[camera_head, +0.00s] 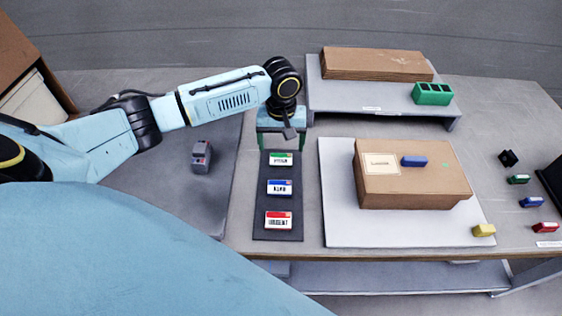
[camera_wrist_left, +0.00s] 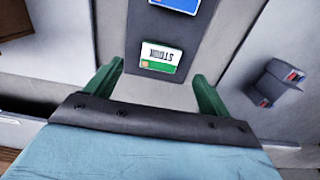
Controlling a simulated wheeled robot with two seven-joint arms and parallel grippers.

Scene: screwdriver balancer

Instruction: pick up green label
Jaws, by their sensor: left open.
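The green label (camera_head: 281,159) is a white card with a green band. It lies at the far end of a dark strip (camera_head: 259,209), beyond a blue label (camera_head: 280,187) and a red label (camera_head: 278,221). My left gripper (camera_head: 279,145) is open and points down at the strip's far end, just behind the green label. In the left wrist view, the green label (camera_wrist_left: 161,57) appears between and slightly beyond the two green fingertips, with nothing held. I cannot tell the height of the fingertips above the strip. My right gripper is not in view.
A cardboard box (camera_head: 412,190) with a blue block (camera_head: 413,161) on top stands on a white mat (camera_head: 345,233) to the right. A raised shelf (camera_head: 385,104) holds a flat carton and a green holder (camera_head: 432,94). A grey device (camera_head: 201,156) lies left of the strip.

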